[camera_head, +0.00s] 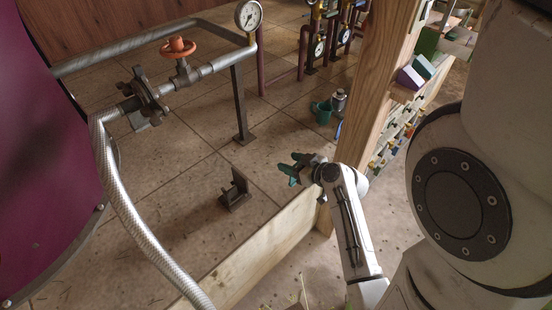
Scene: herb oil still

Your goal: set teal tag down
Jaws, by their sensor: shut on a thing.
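My gripper (301,169) is in the middle of the view, at the end of my pale arm that reaches in from the lower right. It is shut on a small dark teal piece, the teal tag (290,171), which shows at the left side of the jaws. The tag and the fingertips are small and dark, so its full outline is not clear. The gripper appears to be in the air near the wooden post, above a low wooden board.
A wooden post (363,90) stands just behind and right of my gripper. A low wooden board (262,252) runs below it. A dark metal bracket (235,190) and tiled floor lie left. A green mug (321,111) stands behind. Shelves with purple (408,78) and teal (423,66) blocks are at right.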

